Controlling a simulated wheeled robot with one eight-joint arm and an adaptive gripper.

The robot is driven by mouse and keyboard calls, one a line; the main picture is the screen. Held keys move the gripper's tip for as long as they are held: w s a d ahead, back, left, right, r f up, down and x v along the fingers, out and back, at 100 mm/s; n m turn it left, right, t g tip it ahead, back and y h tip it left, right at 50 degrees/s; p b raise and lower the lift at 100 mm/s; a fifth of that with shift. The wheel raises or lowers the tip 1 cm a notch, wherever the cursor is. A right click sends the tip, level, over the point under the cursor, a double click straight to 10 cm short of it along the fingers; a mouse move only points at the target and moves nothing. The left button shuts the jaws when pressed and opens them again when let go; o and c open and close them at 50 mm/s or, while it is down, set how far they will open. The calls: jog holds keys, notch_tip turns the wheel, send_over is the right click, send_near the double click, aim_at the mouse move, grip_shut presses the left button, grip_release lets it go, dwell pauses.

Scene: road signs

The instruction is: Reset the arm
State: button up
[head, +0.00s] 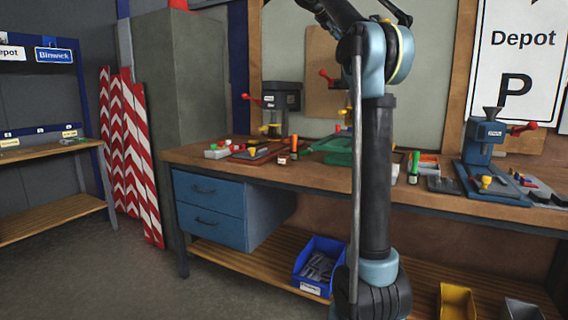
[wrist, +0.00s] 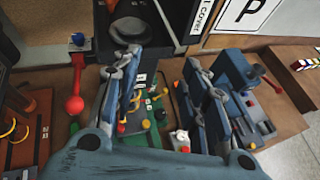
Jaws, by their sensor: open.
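My gripper (wrist: 160,68) shows in the wrist view with its two grey-blue fingers spread apart. Nothing is between them in their grip. Beyond and below the fingers is the workbench top with a green board (wrist: 146,118) and small coloured parts. In the head view my arm stands upright in front of the workbench (head: 330,180) and its upper part bends left out of the top of the picture. My gripper is not seen in the head view.
A blue bin (head: 319,262) and a yellow bin (head: 456,302) sit on the lower shelf. Red-and-white striped boards (head: 128,150) lean at left. The floor at lower left is clear.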

jog(key=s+d+f+m+g+y, duration=0.1)
jog(key=s+f+m, duration=0.3)
jog(key=s+f, duration=0.45)
jog(key=s+d+f+m+g+y, duration=0.15)
jog(key=s+f+m, duration=0.35)
jog(key=f, duration=0.6)
jog(key=s+f+m+g+y, duration=0.2)
jog(key=s+f+m, duration=0.2)
jog(key=s+f, duration=0.45)
jog(key=s+a+f+m+y, duration=0.1)
jog(key=s+f+m, duration=0.3)
jog(key=s+f, duration=0.4)
jog(key=s+a+f+m+g+y, duration=0.1)
jog(key=s+a+f+m, duration=0.3)
jog(key=s+f, duration=0.5)
jog(key=s+a+f+m+g+y, duration=0.1)
jog(key=s+a+f+m+y, duration=0.2)
jog(key=s+f, duration=0.6)
notch_tip(320, 180, down, 17)
jog(key=shift+r+m, duration=0.15)
jog(key=shift+m, duration=0.75)
jog(key=shift+y, duration=0.25)
jog(key=shift+w+f, duration=0.2)
jog(key=shift+w, duration=0.2)
